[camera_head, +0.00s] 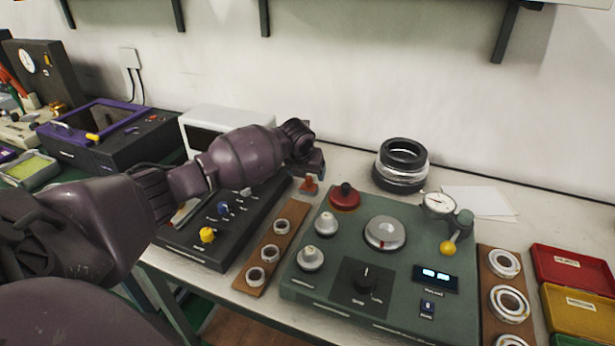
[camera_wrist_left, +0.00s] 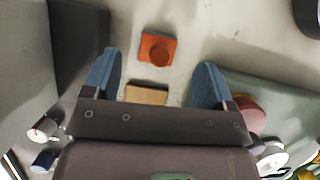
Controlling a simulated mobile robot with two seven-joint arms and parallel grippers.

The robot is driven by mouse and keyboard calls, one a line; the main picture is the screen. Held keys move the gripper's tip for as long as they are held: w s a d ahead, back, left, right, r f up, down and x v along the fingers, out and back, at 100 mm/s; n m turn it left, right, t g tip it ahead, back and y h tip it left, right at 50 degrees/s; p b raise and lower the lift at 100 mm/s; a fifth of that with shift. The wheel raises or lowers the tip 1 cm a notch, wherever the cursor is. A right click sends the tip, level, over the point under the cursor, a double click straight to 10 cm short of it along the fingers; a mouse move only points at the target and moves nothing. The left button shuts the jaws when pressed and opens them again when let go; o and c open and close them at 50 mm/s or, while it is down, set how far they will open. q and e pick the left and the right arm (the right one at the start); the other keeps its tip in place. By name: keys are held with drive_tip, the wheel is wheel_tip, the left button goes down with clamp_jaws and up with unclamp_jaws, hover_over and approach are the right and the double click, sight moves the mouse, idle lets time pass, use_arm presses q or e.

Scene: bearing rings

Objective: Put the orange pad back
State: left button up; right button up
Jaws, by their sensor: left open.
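The orange pad (camera_head: 309,187) sits on the light bench top, behind the far end of a narrow wooden ring board and left of the green machine. In the left wrist view it is a square orange pad (camera_wrist_left: 158,49) with a round orange knob in its middle. My left gripper (camera_head: 314,168) is over it in the head view. In the wrist view my left gripper (camera_wrist_left: 157,68) has its blue fingers spread wide, with nothing between them touching, and the pad shows between and beyond the tips. My right gripper is in neither view.
The green machine (camera_head: 331,262) with knobs and a dial stands to the right. The wooden board (camera_head: 278,238) holds rings beside a dark control box (camera_head: 190,246). A stack of black and clear rings (camera_head: 401,165) stands behind. Red and yellow trays (camera_head: 570,262) are far right.

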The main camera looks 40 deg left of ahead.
use_arm(q)
drive_tip(key=p+v, duration=0.1)
drive_tip(key=v, duration=0.6)
idle(0.4)
